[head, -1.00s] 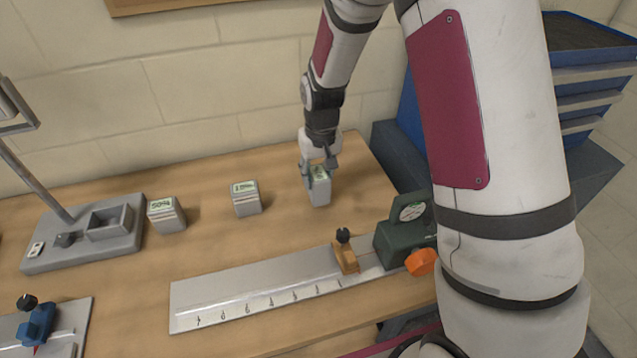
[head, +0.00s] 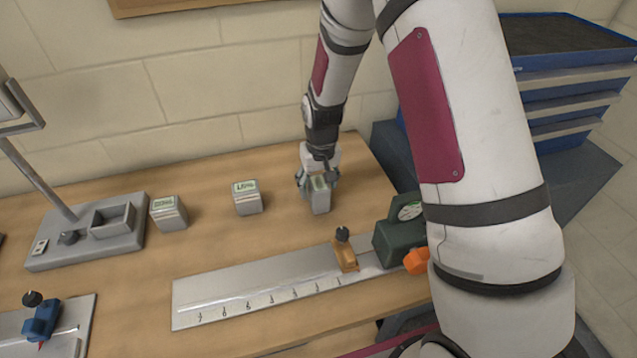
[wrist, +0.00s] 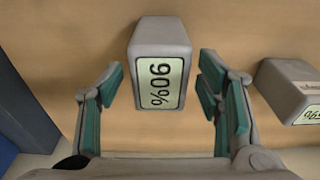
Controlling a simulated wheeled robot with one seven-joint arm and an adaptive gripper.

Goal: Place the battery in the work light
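A grey battery (head: 319,201) with a green label stands upright on the bench, the rightmost of three. In the wrist view its label on the battery (wrist: 160,85) reads 90%. My gripper (head: 317,183) is over it and open, one finger on each side. Gaps show between the pads and the battery in the wrist view, where my gripper (wrist: 160,92) has green pads. The work light (head: 130,243) is at the left, with a grey base, a slanted post and a lamp head partly out of frame. Its square socket (head: 112,219) appears empty.
Two similar batteries, a middle one (head: 247,198) and a left one (head: 168,213), stand between my gripper and the work light. A metal ruled plate (head: 255,289) with an orange clamp (head: 346,256) and a green device (head: 398,240) lies in front. A blue drawer cabinet (head: 565,90) stands right.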

